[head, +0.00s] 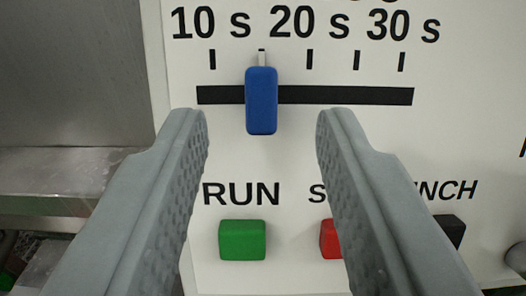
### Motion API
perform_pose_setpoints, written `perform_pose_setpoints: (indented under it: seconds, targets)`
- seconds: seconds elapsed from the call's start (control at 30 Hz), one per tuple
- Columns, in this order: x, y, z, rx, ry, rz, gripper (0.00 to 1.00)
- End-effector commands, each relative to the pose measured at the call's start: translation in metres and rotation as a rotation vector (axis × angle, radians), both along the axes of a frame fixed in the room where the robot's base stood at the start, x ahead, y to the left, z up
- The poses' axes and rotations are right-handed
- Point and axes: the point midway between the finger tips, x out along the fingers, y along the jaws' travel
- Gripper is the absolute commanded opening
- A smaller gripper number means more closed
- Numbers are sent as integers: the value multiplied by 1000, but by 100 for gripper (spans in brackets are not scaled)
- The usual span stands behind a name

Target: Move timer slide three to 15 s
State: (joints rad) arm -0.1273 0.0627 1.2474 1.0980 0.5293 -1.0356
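The timer slide's blue knob (261,101) sits on a black horizontal slot (345,96) in a white panel. Its pale pointer (262,58) stands about midway between the marks under 10 s and 20 s, covering most of the mark there. My gripper (262,125) is open, with one grey finger on each side of the knob in the picture. Both fingers look clear of the knob, with gaps left and right. The heading above the scale is cut off, so the slide's number cannot be read.
A green RUN button (242,240) is below the slot. A red button (331,239) and a black button (451,231) are partly hidden by my right finger. A grey metal surface (75,75) lies left of the panel.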

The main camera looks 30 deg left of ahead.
Motion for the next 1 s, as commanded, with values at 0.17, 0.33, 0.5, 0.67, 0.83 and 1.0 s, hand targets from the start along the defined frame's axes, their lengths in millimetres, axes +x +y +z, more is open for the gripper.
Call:
perform_pose_setpoints:
  seconds: [0.17, 0.33, 0.5, 0.67, 0.83, 1.0]
  targets:
    - [-27, -18, 1, 0, 0, -1, 36]
    - [-52, -36, 0, 0, 0, -1, 36]
    - [-76, -52, 0, 0, 0, -2, 36]
    - [-92, -63, 0, -1, 1, -1, 36]
    - [-100, -68, -1, -1, 1, 0, 36]
    - [-101, -68, -1, -1, 1, 1, 36]
